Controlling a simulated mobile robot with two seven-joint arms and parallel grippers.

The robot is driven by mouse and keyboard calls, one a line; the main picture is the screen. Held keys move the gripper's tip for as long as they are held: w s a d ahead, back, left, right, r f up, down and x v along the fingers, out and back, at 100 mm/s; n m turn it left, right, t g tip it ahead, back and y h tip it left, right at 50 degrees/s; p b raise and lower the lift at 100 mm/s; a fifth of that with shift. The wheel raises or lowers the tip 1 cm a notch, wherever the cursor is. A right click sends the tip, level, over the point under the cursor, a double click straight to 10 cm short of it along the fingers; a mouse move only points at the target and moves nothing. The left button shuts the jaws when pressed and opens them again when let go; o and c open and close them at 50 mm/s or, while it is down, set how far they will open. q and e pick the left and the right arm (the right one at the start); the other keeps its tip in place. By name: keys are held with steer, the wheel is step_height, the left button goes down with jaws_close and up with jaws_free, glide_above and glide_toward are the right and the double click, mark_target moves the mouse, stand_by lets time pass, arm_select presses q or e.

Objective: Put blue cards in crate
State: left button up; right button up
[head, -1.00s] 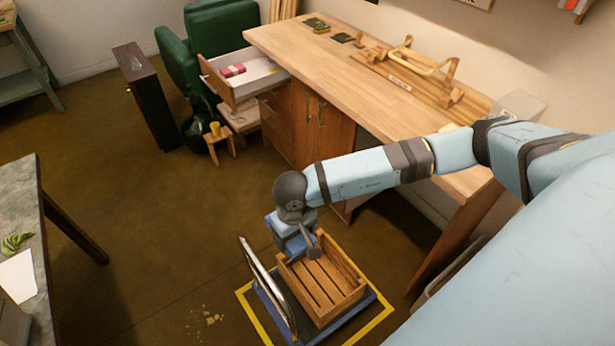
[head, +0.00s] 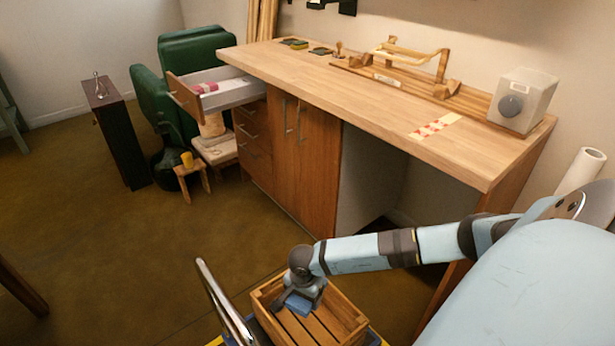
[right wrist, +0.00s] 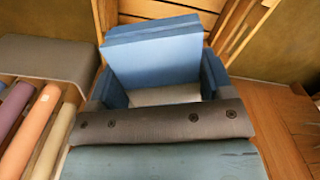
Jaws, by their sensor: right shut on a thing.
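The wooden slatted crate (head: 345,310) stands low on a dolly at the bottom of the head view. My right gripper (head: 296,303) is over the crate's left part, inside its outline. It is shut on the blue cards, a thick blue block that fills the middle of the right wrist view (right wrist: 155,60). In the head view the cards are mostly hidden by the gripper. Crate slats show beyond the block in the right wrist view (right wrist: 170,8). I cannot tell whether the block touches the crate floor. My left gripper is not in view.
The dolly's metal handle (head: 222,300) rises left of the crate. The wooden desk (head: 380,95) stands behind, with an open drawer (head: 225,95) holding pinkish things. Red-and-white strips (head: 435,125) lie on the desk. The brown floor at left is mostly clear.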

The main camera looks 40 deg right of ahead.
steer(key=s+d+f+m+b, duration=0.2)
steer(key=d+f+m+b, duration=0.3)
steer(key=f, duration=0.8)
steer(key=b, duration=0.8)
glide_above(321, 341)
steer(key=shift+n, duration=0.3)
step_height(321, 341, down, 14)
steer(key=shift+f, duration=0.7)
step_height(321, 341, down, 3)
steer(key=shift+f+b, duration=0.2)
steer(key=shift+b, duration=0.7)
steer(key=shift+f, duration=0.4)
steer(key=shift+r, duration=0.1)
steer(key=o, duration=1)
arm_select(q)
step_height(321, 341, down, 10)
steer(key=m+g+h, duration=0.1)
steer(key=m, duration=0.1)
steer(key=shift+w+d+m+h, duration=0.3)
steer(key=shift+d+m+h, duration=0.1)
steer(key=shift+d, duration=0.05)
